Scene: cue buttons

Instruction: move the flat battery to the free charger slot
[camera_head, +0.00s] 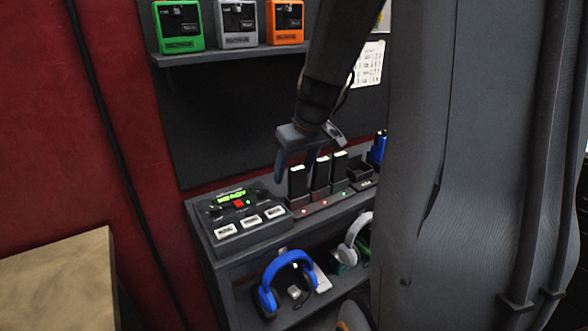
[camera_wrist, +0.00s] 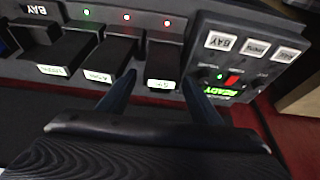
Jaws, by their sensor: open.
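The charger (camera_head: 322,206) holds three upright black batteries with pale labelled tops. The battery nearest the console (camera_head: 297,182) has a red light in front; its label in the wrist view (camera_wrist: 162,84) looks like a low percentage, but is small. My gripper (camera_head: 294,176) is open above the charger. In the wrist view its fingers (camera_wrist: 158,98) lie either side of the battery nearest the console; contact cannot be told.
A console (camera_head: 240,218) with a green READY display and several labelled buttons stands left of the charger. A blue object (camera_head: 378,148) stands at the right. Headphones (camera_head: 286,280) are on the shelf below. Coloured boxes (camera_head: 237,24) sit on the shelf above.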

